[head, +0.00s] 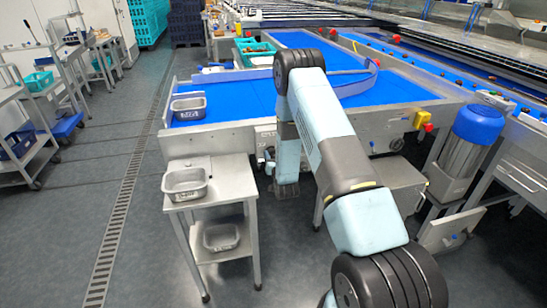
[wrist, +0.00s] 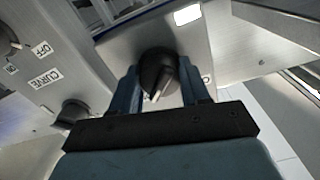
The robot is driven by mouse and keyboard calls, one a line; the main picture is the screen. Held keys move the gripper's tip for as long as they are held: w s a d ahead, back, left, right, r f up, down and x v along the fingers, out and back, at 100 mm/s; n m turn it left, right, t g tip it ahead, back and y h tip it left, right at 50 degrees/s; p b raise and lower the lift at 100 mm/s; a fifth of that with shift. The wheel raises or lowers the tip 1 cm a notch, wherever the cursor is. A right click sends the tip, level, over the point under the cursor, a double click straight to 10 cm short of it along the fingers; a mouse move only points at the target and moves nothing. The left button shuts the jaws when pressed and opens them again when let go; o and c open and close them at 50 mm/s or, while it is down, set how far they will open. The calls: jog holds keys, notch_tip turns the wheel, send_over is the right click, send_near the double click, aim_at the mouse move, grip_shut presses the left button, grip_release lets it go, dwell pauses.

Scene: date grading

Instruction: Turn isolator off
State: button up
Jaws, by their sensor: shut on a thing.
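In the wrist view a black rotary isolator knob (wrist: 158,72) sits on a grey metal panel face. A pale pointer mark shows on its front. My gripper (wrist: 160,88) has one blue finger on each side of the knob and is shut on it. Part of a printed label, like an O, shows just right of the right finger; the rest of the knob's lettering is hidden. In the head view my arm reaches down in front of the conveyor, and the knob cannot be made out there.
Left in the wrist view, a panel has another dark knob (wrist: 8,42) and labels (wrist: 42,48) reading OFF and CURVE. A round dark part (wrist: 72,112) lies below. In the head view a small table (head: 205,197) with metal trays stands left of my arm, and a blue motor (head: 477,130) right.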

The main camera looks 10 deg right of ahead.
jog(key=shift+d, duration=0.2)
jog(key=shift+c, duration=0.3)
jog(key=shift+a, duration=0.1)
jog(key=shift+n, duration=0.4)
jog(key=n, duration=0.8)
jog(key=shift+f, duration=0.1)
jog(key=n, duration=0.5)
jog(key=shift+s+a+n, duration=0.1)
jog(key=shift+n, duration=1.9)
